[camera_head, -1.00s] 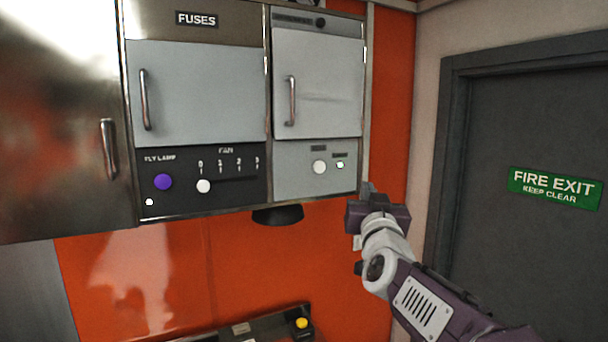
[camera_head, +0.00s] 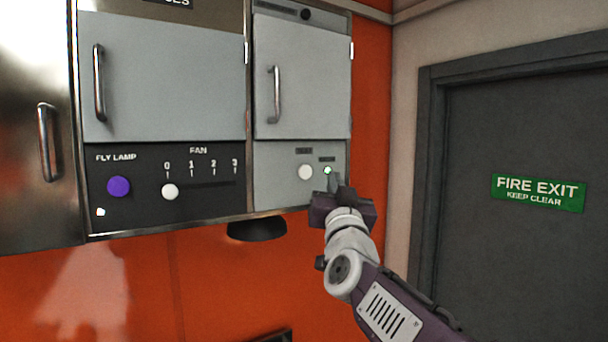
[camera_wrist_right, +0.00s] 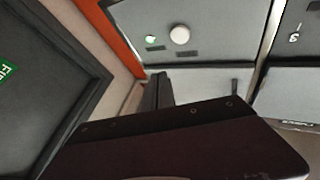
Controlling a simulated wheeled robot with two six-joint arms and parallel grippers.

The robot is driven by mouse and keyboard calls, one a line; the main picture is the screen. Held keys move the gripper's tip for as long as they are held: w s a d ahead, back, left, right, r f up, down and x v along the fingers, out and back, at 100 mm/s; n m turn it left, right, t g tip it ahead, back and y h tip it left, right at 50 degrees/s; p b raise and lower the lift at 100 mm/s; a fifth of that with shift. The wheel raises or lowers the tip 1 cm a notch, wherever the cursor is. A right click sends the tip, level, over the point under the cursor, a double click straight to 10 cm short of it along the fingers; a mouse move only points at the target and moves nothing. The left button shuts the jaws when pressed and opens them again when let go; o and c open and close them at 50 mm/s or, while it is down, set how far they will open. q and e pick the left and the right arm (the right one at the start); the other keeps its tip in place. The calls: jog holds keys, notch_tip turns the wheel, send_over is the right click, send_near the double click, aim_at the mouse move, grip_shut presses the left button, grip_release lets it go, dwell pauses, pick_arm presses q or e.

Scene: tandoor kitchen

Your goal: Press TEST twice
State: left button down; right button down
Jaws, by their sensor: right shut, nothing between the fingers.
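A pale grey panel (camera_head: 265,190) under the right-hand cabinet door carries a round white button (camera_head: 305,172) and a small lit green lamp (camera_head: 327,170). The dark labels above them are too small to read, so I cannot tell which says TEST. Button (camera_wrist_right: 180,35) and lamp (camera_wrist_right: 150,39) also show in the right wrist view. My right gripper (camera_head: 333,181) is shut and empty, its tips just below and right of the lamp, to the right of the button. In the right wrist view its fingers (camera_wrist_right: 157,90) appear apart from the button. My left gripper is not in view.
To the left, a black panel has a purple FLY LAMP knob (camera_head: 119,187) and a white FAN slider knob (camera_head: 170,191) at 0. Door handles (camera_head: 274,95) stick out above. A dark round fitting (camera_head: 257,229) hangs below the cabinet. A fire exit door (camera_head: 510,260) is right.

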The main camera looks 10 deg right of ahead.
aim_at(305, 172)
jog(key=w+p, duration=0.1)
jog(key=w, duration=0.1)
jog(key=w+a+p, duration=0.1)
jog(key=w+p, duration=0.1)
jog(key=w+a+p, duration=0.1)
jog(key=w, duration=0.2)
jog(key=shift+a+r, duration=0.15)
jog(key=shift+a, duration=0.05)
jog(key=shift+s, duration=0.1)
jog(key=shift+w, duration=0.2)
jog(key=shift+s, duration=0.15)
dwell(1.4)
jog(key=shift+w+a+p, duration=0.15)
jog(key=shift+w+p, duration=0.25)
jog(key=shift+p, duration=0.05)
jog(key=shift+w, duration=0.1)
